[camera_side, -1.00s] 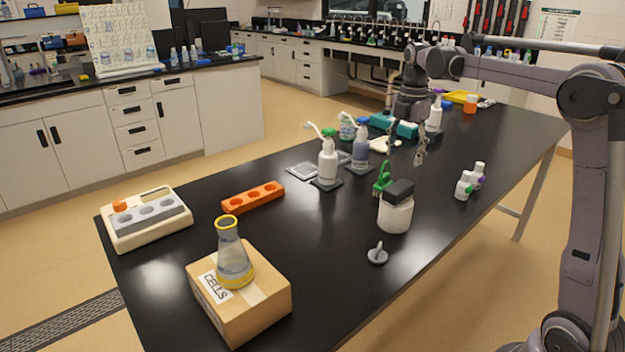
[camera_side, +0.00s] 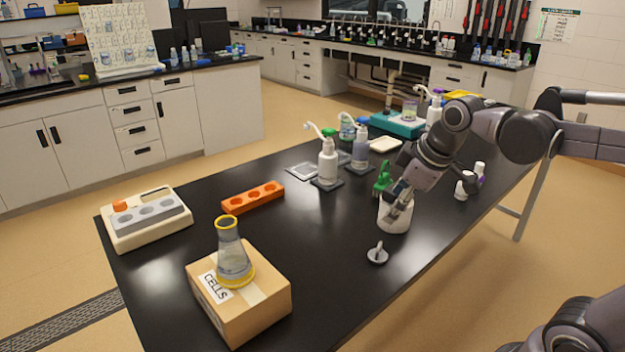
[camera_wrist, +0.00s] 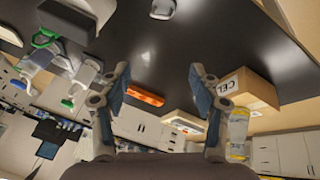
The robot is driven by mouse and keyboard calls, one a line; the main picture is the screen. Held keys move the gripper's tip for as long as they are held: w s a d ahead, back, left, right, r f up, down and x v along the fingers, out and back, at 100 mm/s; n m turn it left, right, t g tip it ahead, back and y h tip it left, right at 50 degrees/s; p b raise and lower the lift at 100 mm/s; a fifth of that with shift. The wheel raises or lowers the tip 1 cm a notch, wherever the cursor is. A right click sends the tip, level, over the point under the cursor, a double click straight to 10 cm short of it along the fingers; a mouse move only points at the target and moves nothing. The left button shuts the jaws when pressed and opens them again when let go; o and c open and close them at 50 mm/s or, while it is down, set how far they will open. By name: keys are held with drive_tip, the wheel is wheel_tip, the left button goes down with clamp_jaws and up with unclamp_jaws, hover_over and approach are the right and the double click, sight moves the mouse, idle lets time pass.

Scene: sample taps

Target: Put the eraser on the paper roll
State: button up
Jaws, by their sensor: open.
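The paper roll (camera_side: 394,218) is a short white cylinder upright on the black bench. It also shows at the top left of the wrist view (camera_wrist: 101,9). The eraser is a black block (camera_wrist: 68,22) that appears to rest on top of the roll. In the side view my gripper mostly hides it. My gripper (camera_side: 398,207) is at the roll, overlapping its upper part in the side view. In the wrist view its two blue-padded fingers (camera_wrist: 160,75) are spread wide with nothing between them. The eraser lies outside them, to the upper left.
A green-handled brush (camera_side: 382,178) stands close behind the roll. A small grey hook (camera_side: 377,254) lies in front. White pump bottles (camera_side: 328,163), an orange rack (camera_side: 253,198) and a CELLS box (camera_side: 262,305) with a flask (camera_side: 233,258) stand leftward. Bench between is clear.

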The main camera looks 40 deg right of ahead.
drive_tip(key=s+a+f+m+t, duration=0.2)
drive_tip(key=s+a+f+m, duration=0.2)
drive_tip(key=s+f+m, duration=0.1)
drive_tip(key=shift+a+f+y, duration=0.15)
drive_tip(key=shift+a+y, duration=0.05)
drive_tip(key=shift+y, duration=0.1)
